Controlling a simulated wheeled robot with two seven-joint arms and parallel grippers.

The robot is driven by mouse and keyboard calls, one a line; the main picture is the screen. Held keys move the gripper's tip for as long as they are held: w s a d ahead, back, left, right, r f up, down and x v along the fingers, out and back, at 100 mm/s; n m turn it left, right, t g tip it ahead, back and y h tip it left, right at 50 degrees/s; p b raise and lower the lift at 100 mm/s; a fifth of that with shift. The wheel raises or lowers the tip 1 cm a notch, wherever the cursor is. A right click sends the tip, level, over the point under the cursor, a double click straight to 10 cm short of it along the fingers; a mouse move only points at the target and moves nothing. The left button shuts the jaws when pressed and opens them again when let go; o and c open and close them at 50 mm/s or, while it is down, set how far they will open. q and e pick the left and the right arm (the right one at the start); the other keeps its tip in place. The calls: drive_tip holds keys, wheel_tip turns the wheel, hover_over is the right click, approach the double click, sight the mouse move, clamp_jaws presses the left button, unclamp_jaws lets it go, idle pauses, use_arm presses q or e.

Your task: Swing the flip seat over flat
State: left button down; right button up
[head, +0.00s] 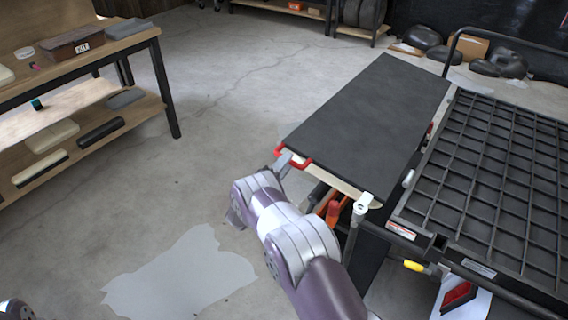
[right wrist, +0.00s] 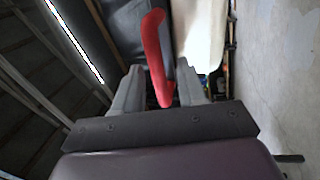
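The flip seat (head: 370,120) is a dark grey rectangular panel with a pale edge, along the left side of the cart (head: 490,170). It looks roughly level; its exact tilt is hard to tell. A red handle (head: 294,156) is at its near left corner. My right gripper (head: 282,163) is at this handle. In the right wrist view the red handle (right wrist: 156,55) stands between the two fingers, which appear closed on it. The tips are partly hidden in the head view.
The cart has a black grid deck and a tubular rail (head: 500,40). Orange and red parts (head: 333,212) sit below the seat's near edge. A wooden workbench (head: 85,65) stands at the left. The concrete floor between is open, with a pale patch (head: 185,275).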

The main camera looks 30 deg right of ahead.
drive_tip(key=v, duration=1.2)
drive_tip(key=shift+a, duration=0.35)
